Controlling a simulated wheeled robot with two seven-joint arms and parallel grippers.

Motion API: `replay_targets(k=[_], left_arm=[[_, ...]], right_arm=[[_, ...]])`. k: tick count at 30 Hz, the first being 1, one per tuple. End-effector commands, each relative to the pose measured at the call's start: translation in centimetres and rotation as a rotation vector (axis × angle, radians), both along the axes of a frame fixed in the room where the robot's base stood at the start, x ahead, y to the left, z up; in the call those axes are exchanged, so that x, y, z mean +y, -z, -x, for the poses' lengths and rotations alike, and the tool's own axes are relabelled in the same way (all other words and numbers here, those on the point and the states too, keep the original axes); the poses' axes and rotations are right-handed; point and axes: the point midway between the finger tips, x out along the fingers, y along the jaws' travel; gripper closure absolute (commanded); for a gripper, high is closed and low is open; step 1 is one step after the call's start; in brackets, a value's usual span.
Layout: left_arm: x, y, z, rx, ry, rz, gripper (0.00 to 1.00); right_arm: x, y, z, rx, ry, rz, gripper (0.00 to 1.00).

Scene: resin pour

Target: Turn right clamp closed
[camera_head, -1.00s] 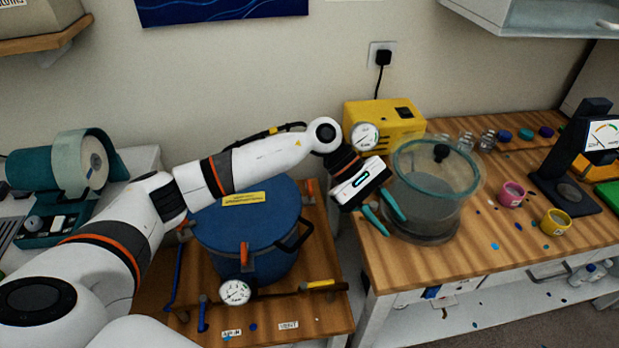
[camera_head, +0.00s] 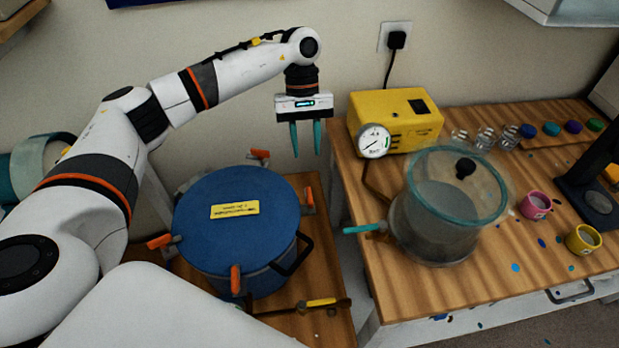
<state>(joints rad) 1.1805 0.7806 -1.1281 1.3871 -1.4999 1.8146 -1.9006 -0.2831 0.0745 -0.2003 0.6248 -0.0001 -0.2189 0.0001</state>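The blue lidded pot (camera_head: 238,220) stands on the low wooden bench at the centre left. Orange-handled clamps sit around its rim. The right clamp (camera_head: 308,201) stands roughly upright against the rim, as does the front clamp (camera_head: 235,280). The left clamp (camera_head: 160,241) sticks outward, and the back clamp (camera_head: 260,155) also looks tipped outward. My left gripper (camera_head: 307,145) points down with its two teal fingers apart and nothing between them. It hangs above and behind the right clamp, not touching it. My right gripper is not in view.
A clear chamber with a teal rim (camera_head: 450,205) stands on the right bench, with a teal lever (camera_head: 364,229) on its left. A yellow pump (camera_head: 396,120) with a gauge (camera_head: 373,141) is behind it. A yellow-banded valve handle (camera_head: 321,302) lies before the pot. A gap separates the benches.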

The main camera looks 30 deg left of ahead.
Motion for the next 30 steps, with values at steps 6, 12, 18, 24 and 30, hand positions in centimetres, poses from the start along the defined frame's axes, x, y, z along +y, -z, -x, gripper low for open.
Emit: replay_targets(k=[6, 12, 18, 24, 30], left_arm=[[-1.0, 3.4, 1.5, 0.006, 0.002, 0.000, 0.67], [-1.9, 7.0, 2.6, 0.005, 0.002, 0.002, 0.67], [-2.5, 9.4, 3.3, 0.004, -0.001, 0.001, 0.67], [-2.6, 10.1, 3.4, 0.000, 0.001, 0.002, 0.67], [-2.6, 10.2, 3.4, 0.000, 0.001, 0.002, 0.69]], right_arm=[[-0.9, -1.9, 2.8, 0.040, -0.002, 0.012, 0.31], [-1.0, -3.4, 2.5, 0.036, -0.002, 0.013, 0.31], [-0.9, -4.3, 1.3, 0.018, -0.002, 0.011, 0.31], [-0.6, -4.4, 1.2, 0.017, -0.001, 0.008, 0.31], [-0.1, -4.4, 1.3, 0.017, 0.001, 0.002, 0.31]])
